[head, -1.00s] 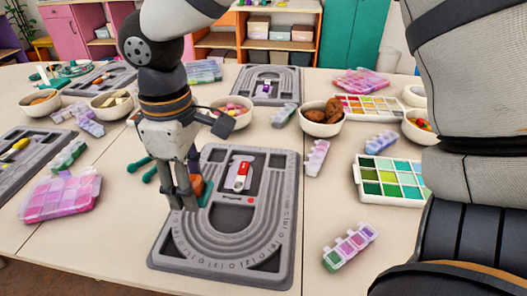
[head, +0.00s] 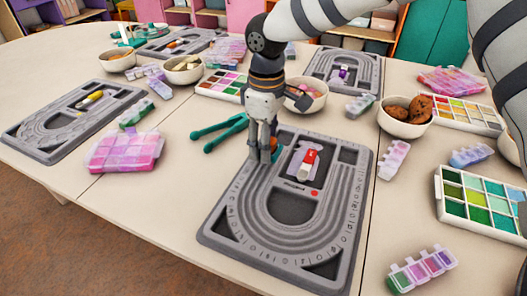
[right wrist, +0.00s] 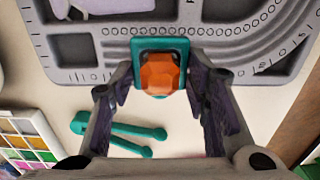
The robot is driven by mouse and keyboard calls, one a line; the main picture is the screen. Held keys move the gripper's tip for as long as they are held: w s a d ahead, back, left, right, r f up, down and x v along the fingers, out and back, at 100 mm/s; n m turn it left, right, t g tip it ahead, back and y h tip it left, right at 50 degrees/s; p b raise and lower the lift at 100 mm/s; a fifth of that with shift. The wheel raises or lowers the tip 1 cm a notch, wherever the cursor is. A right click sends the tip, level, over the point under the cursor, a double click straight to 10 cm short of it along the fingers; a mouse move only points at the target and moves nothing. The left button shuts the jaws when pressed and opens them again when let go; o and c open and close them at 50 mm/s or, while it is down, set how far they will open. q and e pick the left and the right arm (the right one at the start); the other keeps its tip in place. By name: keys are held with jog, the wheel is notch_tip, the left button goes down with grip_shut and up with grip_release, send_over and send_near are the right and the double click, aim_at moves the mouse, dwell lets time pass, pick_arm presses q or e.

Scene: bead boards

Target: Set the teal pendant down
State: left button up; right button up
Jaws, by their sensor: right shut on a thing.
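My right gripper (head: 264,158) is shut on the teal pendant, a teal square frame with a faceted orange stone. In the right wrist view the pendant (right wrist: 160,78) sits between the fingertips of the gripper (right wrist: 158,88), its stone facing the camera. In the head view the pendant (head: 275,147) is mostly hidden behind the fingers. It overlaps the edge of the grey bead board (head: 232,222) near its far left corner. I cannot tell whether it touches the board. My left gripper is not in view.
Teal-handled pliers (head: 222,132) lie just left of the gripper. A red and white object (head: 308,160) lies in the board's upper recess. A pink bead box (head: 125,152) stands farther left. Bare table lies between that box and the board.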

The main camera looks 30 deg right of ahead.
jog(key=shift+w+d+f, duration=0.1)
jog(key=shift+w+f, duration=0.15)
jog(key=shift+f, duration=0.75)
jog(key=shift+w+d+f, duration=0.1)
jog(key=shift+w+f, duration=0.1)
jog(key=shift+f, duration=0.75)
jog(key=shift+f, duration=0.1)
jog(key=o, duration=1.1)
jog(key=shift+o, duration=0.2)
notch_tip(320, 180, up, 12)
jog(key=shift+r, duration=0.15)
jog(key=shift+s, duration=0.1)
